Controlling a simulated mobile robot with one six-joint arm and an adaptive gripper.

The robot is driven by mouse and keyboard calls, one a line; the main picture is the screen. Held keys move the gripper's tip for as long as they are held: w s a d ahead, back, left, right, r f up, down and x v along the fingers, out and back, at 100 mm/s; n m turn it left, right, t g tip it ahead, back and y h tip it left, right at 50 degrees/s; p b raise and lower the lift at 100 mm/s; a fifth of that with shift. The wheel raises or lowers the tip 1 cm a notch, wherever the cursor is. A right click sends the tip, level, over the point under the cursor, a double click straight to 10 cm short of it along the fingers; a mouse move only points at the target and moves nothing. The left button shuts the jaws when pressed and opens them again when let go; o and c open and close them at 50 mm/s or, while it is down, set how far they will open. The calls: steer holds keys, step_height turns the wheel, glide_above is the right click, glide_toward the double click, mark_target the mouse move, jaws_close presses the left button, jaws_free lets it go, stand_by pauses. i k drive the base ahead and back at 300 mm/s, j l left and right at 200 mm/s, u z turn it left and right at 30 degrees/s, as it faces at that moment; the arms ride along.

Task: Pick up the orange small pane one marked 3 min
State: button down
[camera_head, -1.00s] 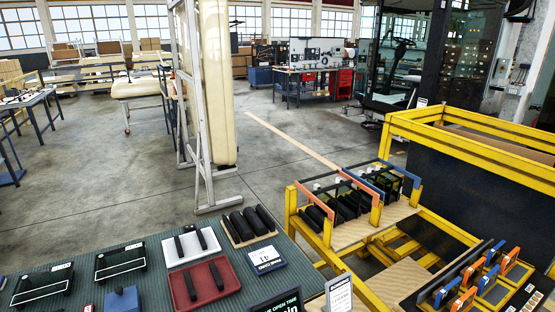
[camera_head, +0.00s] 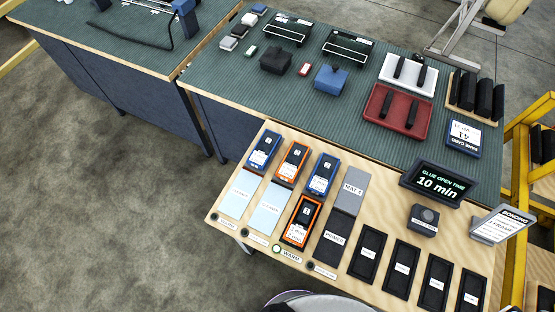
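Two orange-framed flat pieces with dark faces and white labels lie on the light wooden bench. One orange piece (camera_head: 292,162) is in the back row between two blue-framed pieces, the left blue piece (camera_head: 263,151) and the right blue piece (camera_head: 322,174). The other orange piece (camera_head: 301,221) is nearer, just left of a dark grey pad. Their labels are too small to read, so I cannot tell which is marked 3 min. My gripper is not in view.
Light blue sheets (camera_head: 238,195), a grey mat (camera_head: 349,190) and several black slots (camera_head: 367,253) share the bench. A glue-time display (camera_head: 431,183), a dark box (camera_head: 423,220) and a bonding sign (camera_head: 500,225) stand at right. Grey floor (camera_head: 120,240) is open at left.

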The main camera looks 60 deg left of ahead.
mark_target(297, 230)
steer(key=k+l+u, duration=0.15)
steer(key=u, duration=0.15)
steer(key=k+l+u, duration=0.1)
steer(key=k+u, duration=0.2)
steer(key=i+u, duration=0.1)
steer(key=u, duration=1.45)
